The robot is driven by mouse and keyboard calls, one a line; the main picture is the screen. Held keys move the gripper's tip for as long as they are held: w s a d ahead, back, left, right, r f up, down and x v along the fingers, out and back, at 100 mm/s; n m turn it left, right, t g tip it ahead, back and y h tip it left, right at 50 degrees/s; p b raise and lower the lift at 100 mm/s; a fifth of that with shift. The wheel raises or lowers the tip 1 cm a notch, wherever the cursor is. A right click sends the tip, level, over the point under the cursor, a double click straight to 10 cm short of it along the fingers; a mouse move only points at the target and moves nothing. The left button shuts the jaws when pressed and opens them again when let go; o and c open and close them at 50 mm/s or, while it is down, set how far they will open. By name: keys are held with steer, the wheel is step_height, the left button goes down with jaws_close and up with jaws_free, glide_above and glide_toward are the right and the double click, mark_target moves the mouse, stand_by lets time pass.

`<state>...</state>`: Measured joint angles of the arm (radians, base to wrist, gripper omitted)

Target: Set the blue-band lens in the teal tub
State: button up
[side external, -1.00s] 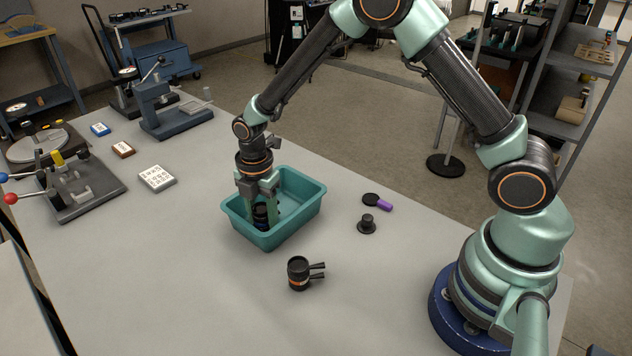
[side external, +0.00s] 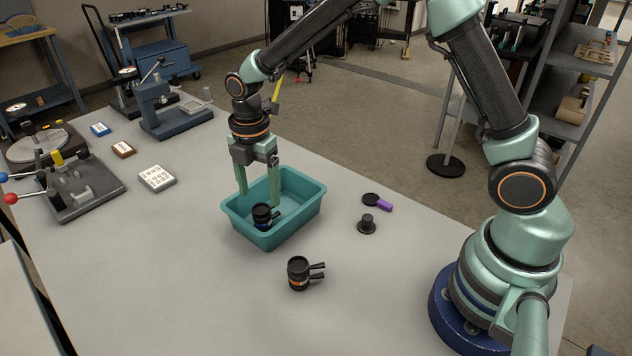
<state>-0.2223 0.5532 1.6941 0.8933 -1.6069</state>
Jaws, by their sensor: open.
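The teal tub (side external: 304,212) stands on the grey table. The blue-band lens (side external: 263,215), a short black cylinder with a bit of blue low on its side, stands inside the tub near its left front part. My gripper (side external: 259,199) is open above the tub, its two fingers apart with nothing held between them. The fingertips are around the height of the tub's rim and the top of the lens. The lower part of the lens is partly hidden by the tub's front wall.
A black lens with an orange band and two prongs (side external: 299,273) stands in front of the tub. A small black knobbed piece (side external: 367,225) and a black disc with a purple handle (side external: 379,202) lie to the right. A white keypad block (side external: 157,178) and a clamp fixture (side external: 80,190) are at left.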

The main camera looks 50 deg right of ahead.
mark_target(262, 208)
step_height(262, 208, up, 4)
steer(key=shift+r, duration=0.15)
steer(key=s+d+r+m+t, duration=0.2)
steer(key=s+d+r+m, duration=0.3)
steer(key=m, duration=0.5)
steer(key=s+d+r+m+t, duration=0.3)
steer(key=s+r+m, duration=0.4)
steer(key=s+m, duration=0.3)
steer(key=shift+d+m+t, duration=0.3)
steer(key=shift+d+m, duration=0.2)
steer(key=shift+d, duration=0.4)
